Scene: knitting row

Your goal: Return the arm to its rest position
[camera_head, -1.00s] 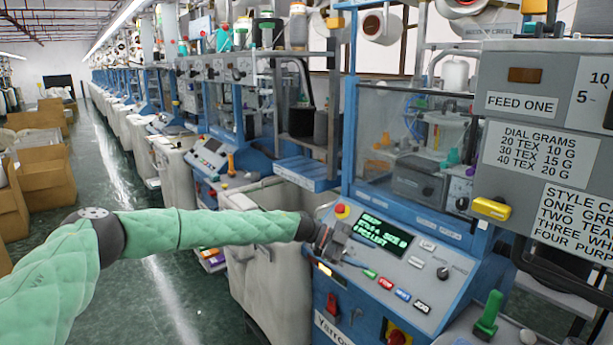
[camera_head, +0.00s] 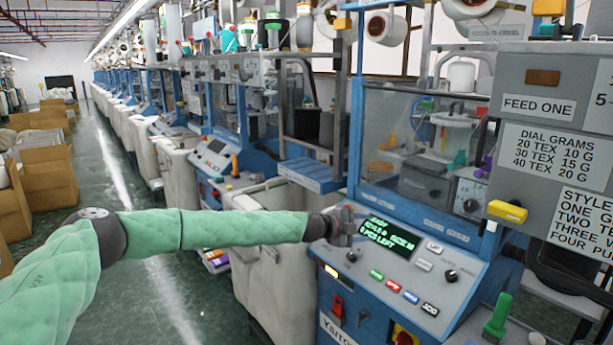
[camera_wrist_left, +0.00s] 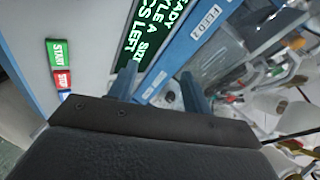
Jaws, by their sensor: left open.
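My left arm, in a green quilted sleeve, reaches in from the left in the head view. My left gripper (camera_head: 346,228) is over the left end of the knitting machine's sloped control panel (camera_head: 440,262), beside the green-lit display (camera_head: 386,238). In the left wrist view the two fingers of the left gripper (camera_wrist_left: 160,88) stand apart with nothing between them, and part of the display (camera_wrist_left: 145,40) shows beyond them. Whether the fingers touch the panel is hard to tell. My right gripper is not in view.
A green START button (camera_wrist_left: 57,53) is among several coloured buttons on the panel. A white bin (camera_head: 268,255) stands below my forearm. Cardboard boxes (camera_head: 48,175) line the far left.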

